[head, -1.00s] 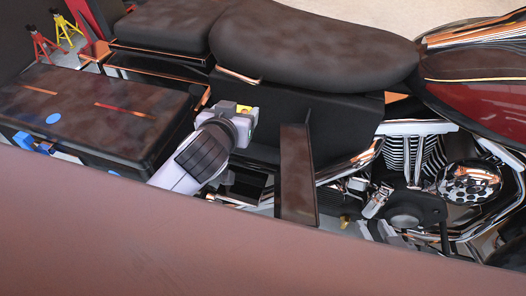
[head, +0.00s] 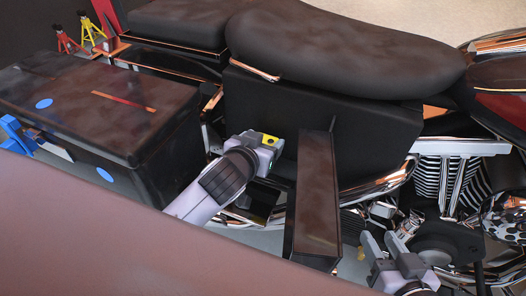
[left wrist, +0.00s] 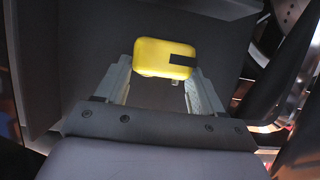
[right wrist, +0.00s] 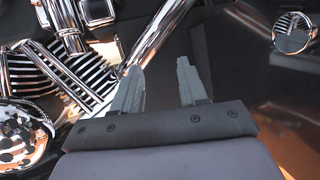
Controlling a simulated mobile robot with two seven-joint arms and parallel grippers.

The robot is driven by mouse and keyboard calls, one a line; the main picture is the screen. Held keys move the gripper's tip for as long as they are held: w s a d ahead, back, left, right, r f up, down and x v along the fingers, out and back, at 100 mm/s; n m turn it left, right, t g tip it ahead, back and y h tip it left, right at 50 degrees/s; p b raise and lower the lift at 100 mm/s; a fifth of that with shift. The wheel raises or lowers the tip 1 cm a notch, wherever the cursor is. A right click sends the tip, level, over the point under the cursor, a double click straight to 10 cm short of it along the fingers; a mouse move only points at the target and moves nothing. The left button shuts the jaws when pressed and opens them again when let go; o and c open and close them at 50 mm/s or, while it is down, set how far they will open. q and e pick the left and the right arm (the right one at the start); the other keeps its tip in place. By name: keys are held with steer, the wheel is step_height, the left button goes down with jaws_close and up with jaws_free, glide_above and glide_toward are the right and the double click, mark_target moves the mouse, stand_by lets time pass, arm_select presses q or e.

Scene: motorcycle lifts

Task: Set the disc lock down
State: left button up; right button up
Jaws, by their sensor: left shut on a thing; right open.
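The disc lock (left wrist: 165,57) is a yellow rounded block with a black strip, between the fingers of my left gripper (left wrist: 163,78) in the left wrist view. In the head view, a little yellow of the lock (head: 270,140) shows at the tip of my left gripper (head: 264,150), before the motorcycle's black side panel (head: 350,135). My left gripper is shut on the lock. My right gripper (head: 384,243) is open and empty at the lower right, in front of the engine; its spread fingers also show in the right wrist view (right wrist: 160,75).
A dark case (head: 125,100) with blue dots is at the left. The chrome engine (head: 455,175) is at the right. Red and yellow stands (head: 92,32) are at the back left.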

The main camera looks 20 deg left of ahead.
arm_select(q)
steer(key=shift+f+b, duration=0.35)
steer(key=shift+f, duration=0.9)
steer(key=shift+r, duration=0.1)
arm_select(e)
steer(key=shift+w+a+f+y, duration=0.2)
steer(key=shift+a+y, duration=0.1)
steer(key=shift+a, duration=0.25)
arm_select(q)
steer(key=shift+f, duration=0.3)
arm_select(e)
steer(key=shift+d+r, duration=0.1)
arm_select(q)
steer(key=shift+f, duration=0.25)
steer(key=o, duration=1.3)
steer(key=shift+f, duration=0.1)
arm_select(e)
steer(key=shift+s, duration=0.1)
